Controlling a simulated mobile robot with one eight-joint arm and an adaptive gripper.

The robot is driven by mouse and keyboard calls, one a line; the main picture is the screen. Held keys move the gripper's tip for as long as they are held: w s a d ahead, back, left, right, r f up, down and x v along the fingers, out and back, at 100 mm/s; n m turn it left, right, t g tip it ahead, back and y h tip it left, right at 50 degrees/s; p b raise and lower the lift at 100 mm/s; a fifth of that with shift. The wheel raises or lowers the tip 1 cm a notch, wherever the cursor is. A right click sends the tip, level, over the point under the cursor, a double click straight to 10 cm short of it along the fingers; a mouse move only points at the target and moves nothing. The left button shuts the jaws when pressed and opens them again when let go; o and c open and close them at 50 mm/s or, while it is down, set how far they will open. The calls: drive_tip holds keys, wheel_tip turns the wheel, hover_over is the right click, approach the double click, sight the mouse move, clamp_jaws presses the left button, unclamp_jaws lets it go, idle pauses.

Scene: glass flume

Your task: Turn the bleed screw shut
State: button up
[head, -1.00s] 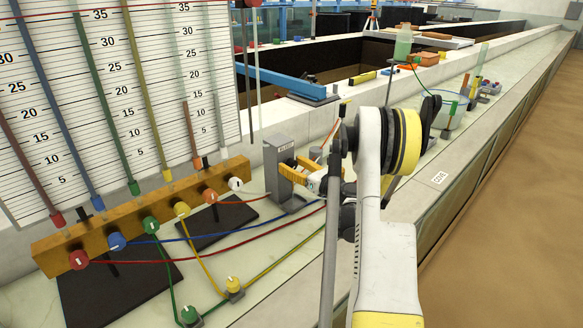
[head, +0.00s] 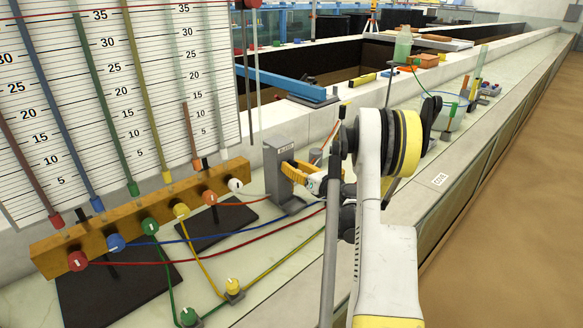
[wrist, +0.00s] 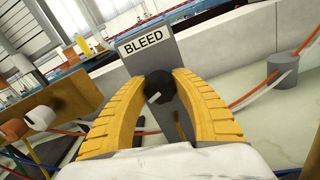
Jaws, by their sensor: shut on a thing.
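The bleed screw (wrist: 159,87) is a dark round knob on the front of a grey upright block (wrist: 150,57) labelled BLEED. In the wrist view my gripper (wrist: 160,82) has its two yellow fingers on either side of the knob, shut on it. A pale mark shows on the lower part of the knob. In the head view the grey block (head: 272,172) stands on the bench, and the yellow fingers of my gripper (head: 291,171) reach its upper right side. The knob itself is hidden there.
A wooden manifold (head: 60,252) with several coloured knobs stands at the left before a scaled board (head: 190,75). Coloured tubes run across the bench near the block. A glass beaker (head: 453,112) stands further back on the right ledge.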

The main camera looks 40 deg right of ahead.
drive_tip(key=m+b, duration=0.1)
drive_tip(key=m, duration=1)
drive_tip(key=shift+b, duration=0.3)
drive_tip(key=m, duration=1.1)
drive_tip(key=shift+m, duration=0.3)
drive_tip(key=o, duration=1.2)
